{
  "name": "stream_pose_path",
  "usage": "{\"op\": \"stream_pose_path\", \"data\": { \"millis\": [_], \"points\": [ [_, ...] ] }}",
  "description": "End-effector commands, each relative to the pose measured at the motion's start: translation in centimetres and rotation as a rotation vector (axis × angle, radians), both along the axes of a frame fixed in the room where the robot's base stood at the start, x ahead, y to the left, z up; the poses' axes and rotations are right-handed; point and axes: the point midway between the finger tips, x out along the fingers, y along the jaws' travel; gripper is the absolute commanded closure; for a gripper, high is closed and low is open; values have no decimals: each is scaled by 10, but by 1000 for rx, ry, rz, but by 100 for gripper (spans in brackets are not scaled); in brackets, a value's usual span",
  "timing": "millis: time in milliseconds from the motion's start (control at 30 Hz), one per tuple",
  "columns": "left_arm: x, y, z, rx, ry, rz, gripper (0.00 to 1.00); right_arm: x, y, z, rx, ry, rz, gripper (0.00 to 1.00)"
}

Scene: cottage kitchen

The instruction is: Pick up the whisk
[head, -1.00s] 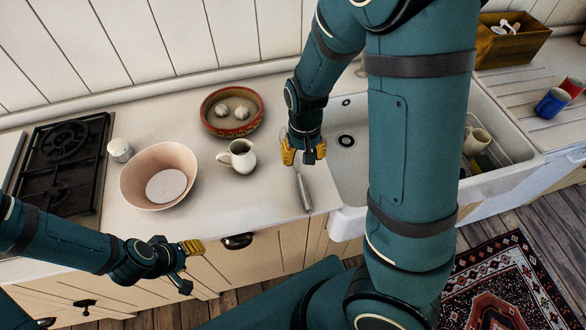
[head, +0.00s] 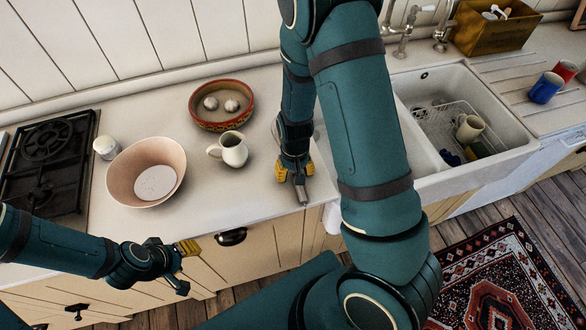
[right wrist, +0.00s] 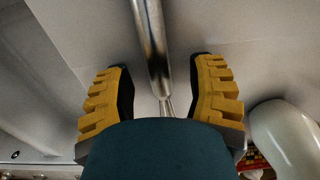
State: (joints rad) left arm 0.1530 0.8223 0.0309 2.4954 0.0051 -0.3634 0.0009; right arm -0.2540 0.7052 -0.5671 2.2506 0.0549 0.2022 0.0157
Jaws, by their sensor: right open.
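The metal whisk lies on the pale worktop near its front edge. Its handle end (head: 301,193) shows below my right gripper (head: 296,173) in the head view; most of the rest is hidden by the gripper and arm. In the right wrist view the shiny handle (right wrist: 152,45) runs down between my open right fingers (right wrist: 160,90), with a gap on both sides. My left gripper (head: 184,265) is open and empty in front of the cabinets, far from the whisk.
A white jug (head: 233,150) stands left of my right gripper. Behind it is a red-rimmed bowl (head: 220,122) holding two pale bulbs. A pink bowl (head: 122,172), a small white jar (head: 106,148) and a hob (head: 45,150) are farther left. The sink (head: 515,140) is on the right.

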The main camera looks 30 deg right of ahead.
Motion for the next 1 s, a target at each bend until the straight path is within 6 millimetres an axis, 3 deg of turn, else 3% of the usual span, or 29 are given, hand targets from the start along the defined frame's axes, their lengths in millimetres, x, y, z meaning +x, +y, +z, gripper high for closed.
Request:
{"op": "stream_pose_path", "data": {
  "millis": [333, 367, 500, 1000],
  "points": [
    [0, 0, -1, 1, 0, 0, 53, 0, 0, -9, -1, -2, 0, 45],
    [0, 0, -1, 1, 0, 0, 53, 0, 0, -9, 0, -1, 0, 49],
    [0, 0, -1, 0, 0, 0, 53, 0, 0, -9, 0, -1, -1, 99],
    [0, 0, 0, 0, 0, 0, 53, 0, 0, -4, 0, -1, 0, 100]
  ]
}}
